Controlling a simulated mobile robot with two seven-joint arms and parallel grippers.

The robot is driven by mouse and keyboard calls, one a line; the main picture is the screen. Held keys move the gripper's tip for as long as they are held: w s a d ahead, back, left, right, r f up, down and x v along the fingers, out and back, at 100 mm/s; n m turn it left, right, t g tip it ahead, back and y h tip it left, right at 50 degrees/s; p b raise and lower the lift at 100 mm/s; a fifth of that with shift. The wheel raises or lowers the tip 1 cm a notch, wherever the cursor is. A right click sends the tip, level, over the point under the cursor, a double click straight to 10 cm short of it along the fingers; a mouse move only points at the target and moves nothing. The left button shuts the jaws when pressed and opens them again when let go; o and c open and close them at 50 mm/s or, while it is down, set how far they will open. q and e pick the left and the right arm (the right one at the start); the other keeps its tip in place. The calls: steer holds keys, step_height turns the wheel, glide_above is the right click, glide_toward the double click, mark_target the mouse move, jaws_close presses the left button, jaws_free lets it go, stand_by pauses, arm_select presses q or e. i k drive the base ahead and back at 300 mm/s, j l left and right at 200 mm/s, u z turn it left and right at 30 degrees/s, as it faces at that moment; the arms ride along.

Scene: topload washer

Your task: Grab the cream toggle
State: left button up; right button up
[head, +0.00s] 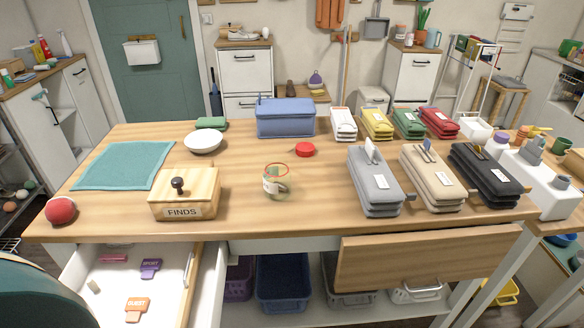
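A small cream piece (93,287) lies in the open drawer (175,290) at the lower left, near its left wall. It may be the cream toggle, but it is too small to be sure. In the same drawer lie a purple tag (150,268), an orange tag (136,309) and a pink piece (114,257). A glass jar (272,188) with a red rim stands mid-table with something greenish inside; its contents are unclear. Neither of my grippers shows in the head view.
On the table are a wooden FINDS box (198,192), a red ball (60,210), a white bowl (203,142), a teal cloth (125,165), a red lid (305,149), a blue case (286,118) and several pouches (374,182). Bare tabletop surrounds the jar.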

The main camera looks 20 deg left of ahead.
mark_target(92, 285)
steer(key=l+u, duration=0.15)
steer(key=u, duration=1.2)
steer(key=j+u, duration=0.1)
steer(key=u, duration=0.8)
steer(key=l+z, duration=0.3)
steer(key=j, duration=0.1)
